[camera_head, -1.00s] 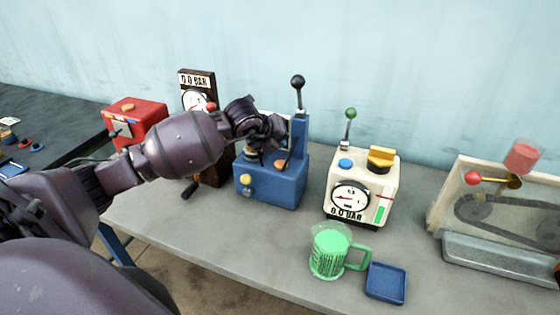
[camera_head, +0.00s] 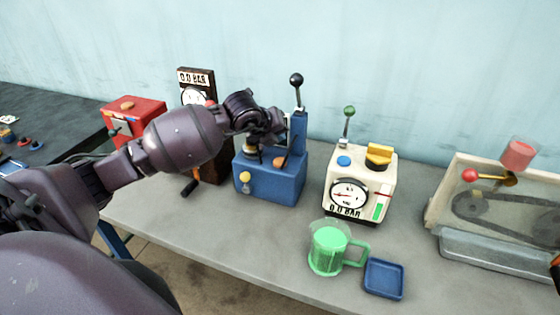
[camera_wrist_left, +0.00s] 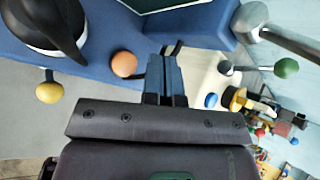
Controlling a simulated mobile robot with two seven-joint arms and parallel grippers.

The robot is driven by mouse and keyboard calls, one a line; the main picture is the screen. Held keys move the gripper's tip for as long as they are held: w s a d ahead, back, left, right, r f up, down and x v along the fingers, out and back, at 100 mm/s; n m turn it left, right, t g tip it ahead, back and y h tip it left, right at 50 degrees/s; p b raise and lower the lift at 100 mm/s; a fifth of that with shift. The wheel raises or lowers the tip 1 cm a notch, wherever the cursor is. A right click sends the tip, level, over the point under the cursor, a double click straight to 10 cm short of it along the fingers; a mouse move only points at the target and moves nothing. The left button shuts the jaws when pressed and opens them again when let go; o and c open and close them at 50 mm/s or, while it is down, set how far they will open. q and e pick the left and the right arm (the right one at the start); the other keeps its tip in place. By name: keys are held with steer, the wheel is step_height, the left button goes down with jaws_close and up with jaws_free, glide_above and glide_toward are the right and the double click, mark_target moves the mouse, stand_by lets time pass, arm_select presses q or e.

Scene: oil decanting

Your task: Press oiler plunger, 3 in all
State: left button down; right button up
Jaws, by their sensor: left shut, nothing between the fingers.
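A blue box-shaped unit (camera_head: 270,187) stands on the grey bench. It has a yellow knob (camera_head: 244,176), an orange knob (camera_head: 280,162), a blue column and a black-balled lever (camera_head: 296,80). I cannot tell for certain which part is the oiler plunger. My left gripper (camera_head: 268,142) is over the top of this unit, shut and empty. In the left wrist view its closed fingers (camera_wrist_left: 167,80) appear beside the orange knob (camera_wrist_left: 123,64); a dark conical part (camera_wrist_left: 55,25) on a pale ring lies left of it.
A white gauge unit (camera_head: 358,185) stands to the right, with a green jug (camera_head: 328,250) and blue tray (camera_head: 384,279) in front. A chain rig (camera_head: 490,205) is farther right. A red box (camera_head: 135,117) and dark gauge stand (camera_head: 197,78) are left.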

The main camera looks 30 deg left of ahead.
steer(key=shift+s+f, duration=0.1)
steer(key=shift+s, duration=0.15)
steer(key=shift+w+r, duration=0.25)
steer(key=shift+w, duration=0.3)
steer(key=shift+s, duration=0.15)
steer(key=shift+s+f, duration=0.25)
steer(key=shift+s, duration=0.15)
steer(key=shift+w, duration=0.15)
